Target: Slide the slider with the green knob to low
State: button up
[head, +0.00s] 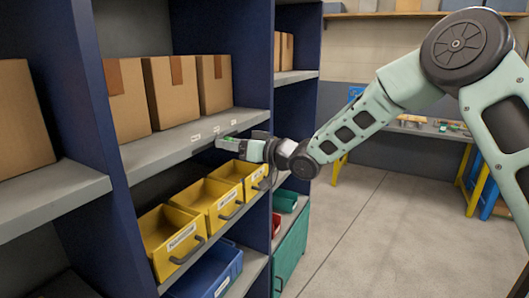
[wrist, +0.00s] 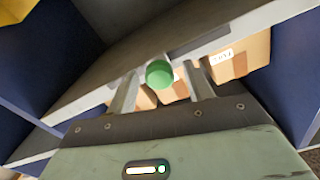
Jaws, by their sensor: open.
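The round green knob (wrist: 159,73) shows in the wrist view, in front of the grey shelf edge (wrist: 95,80). It appears between the two fingertips of my gripper (wrist: 161,76), with a gap to each finger. My gripper is open and holds nothing. In the head view my gripper (head: 228,144) reaches left to the front edge of the grey shelf (head: 180,140). The knob cannot be made out clearly there. A darker strip (wrist: 200,40) runs along the shelf edge to the right of the knob. The slider's marks are too small to read.
Several cardboard boxes (head: 170,90) stand on the shelf above my gripper. Yellow bins (head: 172,238) with handles sit below it, and a blue bin (head: 212,274) lower. A dark blue upright (head: 258,50) stands just behind. The floor (head: 360,230) at right is clear.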

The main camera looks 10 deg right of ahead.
jog(key=b+v, duration=0.4)
jog(key=v, duration=1.1)
jog(key=shift+s+d, duration=0.25)
